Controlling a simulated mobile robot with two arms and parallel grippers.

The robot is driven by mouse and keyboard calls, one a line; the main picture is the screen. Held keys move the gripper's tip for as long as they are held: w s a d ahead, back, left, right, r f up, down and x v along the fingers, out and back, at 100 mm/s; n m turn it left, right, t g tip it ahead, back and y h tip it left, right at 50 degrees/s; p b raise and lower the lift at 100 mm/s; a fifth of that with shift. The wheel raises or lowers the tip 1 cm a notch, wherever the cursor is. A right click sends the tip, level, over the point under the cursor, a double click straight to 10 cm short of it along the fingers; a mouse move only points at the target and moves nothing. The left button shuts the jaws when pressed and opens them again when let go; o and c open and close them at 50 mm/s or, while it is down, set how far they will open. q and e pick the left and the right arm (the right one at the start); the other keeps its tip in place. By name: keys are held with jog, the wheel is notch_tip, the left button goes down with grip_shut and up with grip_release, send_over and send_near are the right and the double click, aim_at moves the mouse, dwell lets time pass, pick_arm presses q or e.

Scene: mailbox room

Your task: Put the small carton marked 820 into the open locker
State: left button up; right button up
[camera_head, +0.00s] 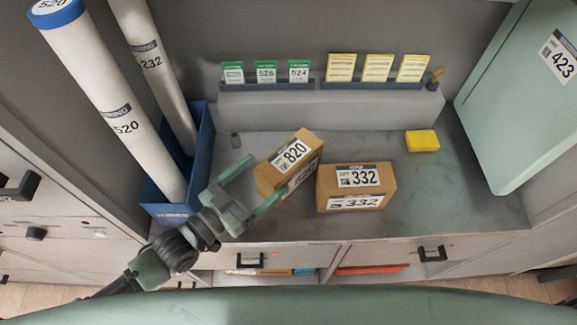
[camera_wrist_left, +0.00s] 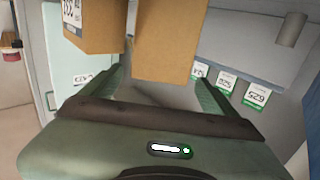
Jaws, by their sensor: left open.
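The small brown carton marked 820 (camera_head: 290,160) sits turned at an angle on the grey counter, left of a carton marked 332. My left gripper (camera_head: 268,173) is open, its two green fingers pointing at the near left end of the 820 carton. In the left wrist view the 820 carton (camera_wrist_left: 168,40) stands in line with the gap between the open fingers (camera_wrist_left: 162,88). I cannot tell whether its end is between them. A pale green panel labelled 423 (camera_head: 515,110) stands at the right. I cannot make out the open locker's inside. My right gripper is not in view.
The 332 carton (camera_head: 356,186) sits close beside the 820 carton. A blue bin (camera_head: 202,150) with tall white tubes (camera_head: 110,110) stands left. Green and yellow cards (camera_head: 377,68) line the back ledge. A yellow block (camera_head: 422,140) lies right; the counter's right part is clear.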

aim_at(285, 158)
pick_arm(q)
jog(key=p+x, duration=0.2)
jog(key=x, duration=0.5)
jog(key=shift+d+f, duration=0.2)
jog(key=shift+w+d, duration=0.15)
jog(key=shift+w, duration=0.05)
jog(key=c, duration=1.7)
grip_shut()
